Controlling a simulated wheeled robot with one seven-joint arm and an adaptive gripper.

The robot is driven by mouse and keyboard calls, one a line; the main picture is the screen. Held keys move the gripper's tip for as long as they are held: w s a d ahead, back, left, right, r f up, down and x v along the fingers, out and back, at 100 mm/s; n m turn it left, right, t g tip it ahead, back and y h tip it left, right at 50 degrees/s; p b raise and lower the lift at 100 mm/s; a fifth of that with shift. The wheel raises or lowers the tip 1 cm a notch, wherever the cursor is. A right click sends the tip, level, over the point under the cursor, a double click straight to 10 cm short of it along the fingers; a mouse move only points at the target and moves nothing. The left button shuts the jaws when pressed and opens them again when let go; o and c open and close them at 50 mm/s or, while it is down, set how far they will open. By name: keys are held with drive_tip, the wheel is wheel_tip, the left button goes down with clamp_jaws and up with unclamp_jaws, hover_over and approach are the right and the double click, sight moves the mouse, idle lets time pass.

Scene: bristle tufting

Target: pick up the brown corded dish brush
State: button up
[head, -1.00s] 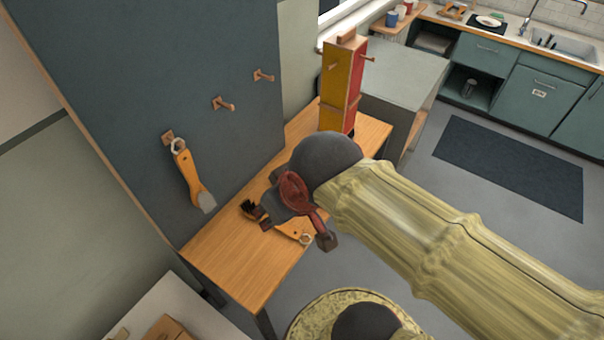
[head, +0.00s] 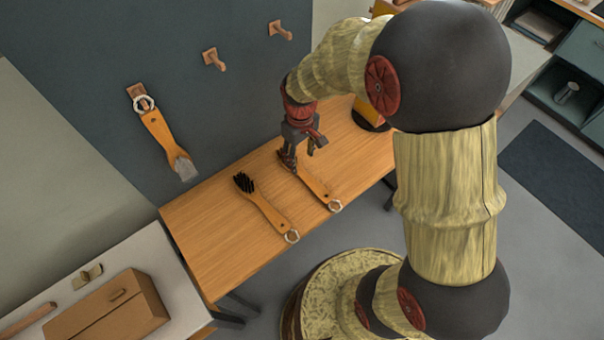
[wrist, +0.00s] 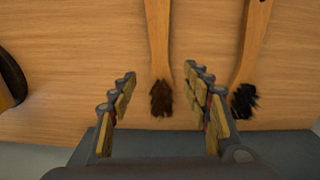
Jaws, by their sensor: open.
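The brown corded dish brush lies on the wooden table, with an orange-tan wooden handle (head: 317,186) and a pale cord loop at its near end. My gripper is open and holds nothing. I cannot tell how far the fingertips are above the bristles.
A similar brush with black bristles (head: 263,206) lies to the left on the table (head: 225,225); in the wrist view it is just right of the right finger (wrist: 243,100). A third brush (head: 165,140) hangs from a wall peg. A brown box (head: 108,308) stands front left.

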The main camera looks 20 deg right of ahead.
sight(302, 172)
drive_tip(key=f+b, duration=0.1)
drive_tip(key=f, duration=0.2)
drive_tip(key=f+b, duration=0.2)
drive_tip(key=f, duration=0.2)
drive_tip(key=shift+s+d+f, duration=0.1)
drive_tip(key=shift+s, duration=0.1)
drive_tip(key=shift+c, duration=0.6)
drive_tip(key=c, duration=1.1)
clamp_jaws()
